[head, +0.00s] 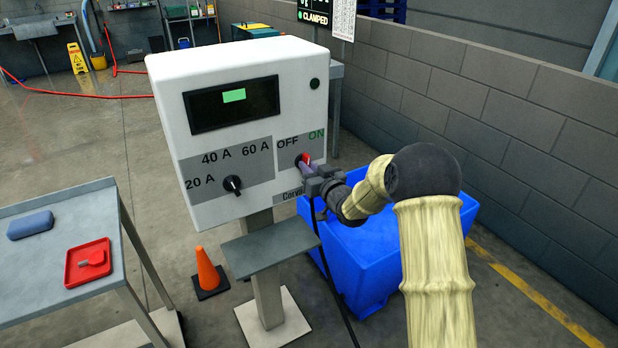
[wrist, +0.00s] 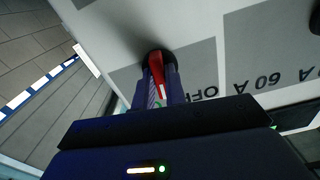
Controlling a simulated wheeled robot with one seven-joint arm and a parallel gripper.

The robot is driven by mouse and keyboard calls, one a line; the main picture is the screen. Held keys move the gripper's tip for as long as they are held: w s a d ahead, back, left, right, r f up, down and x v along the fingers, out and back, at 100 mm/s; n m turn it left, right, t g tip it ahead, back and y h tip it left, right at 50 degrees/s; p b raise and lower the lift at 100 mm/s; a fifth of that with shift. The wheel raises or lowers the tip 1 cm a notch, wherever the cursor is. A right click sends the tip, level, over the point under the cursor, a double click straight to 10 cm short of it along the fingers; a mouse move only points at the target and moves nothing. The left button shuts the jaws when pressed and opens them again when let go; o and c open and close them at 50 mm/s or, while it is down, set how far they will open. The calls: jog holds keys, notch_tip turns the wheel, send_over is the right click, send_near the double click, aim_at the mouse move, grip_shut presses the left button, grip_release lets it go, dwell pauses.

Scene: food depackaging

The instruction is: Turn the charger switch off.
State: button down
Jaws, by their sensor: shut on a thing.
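The charger (head: 225,135) is a white box on a post, with a dark display showing a green block. Its red switch (head: 304,158) sits between the OFF and ON labels on the right of the front panel. In the wrist view the red switch lever (wrist: 157,70) stands out from a dark round base, between the fingers. My gripper (head: 308,168) is shut on the switch, and its fingers also show in the wrist view (wrist: 160,90). The fingers hide part of the lever, so I cannot tell its exact setting.
A black knob (head: 232,184) marked 20 A, 40 A and 60 A is left of the switch. A blue bin (head: 355,265) stands beneath my arm. A grey shelf (head: 270,249), an orange cone (head: 208,272) and a table (head: 35,275) with a red tray (head: 74,277) are nearby.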

jog(key=shift+f+n+b, duration=0.1)
jog(key=shift+n+b, duration=3.6)
jog(key=shift+b, duration=0.5)
jog(key=c, duration=1.4)
grip_release()
jog(key=shift+c, duration=0.2)
jog(key=shift+s+d, duration=0.1)
jog(key=b+v, duration=0.1)
jog(key=v, duration=1.6)
jog(key=shift+d, duration=0.15)
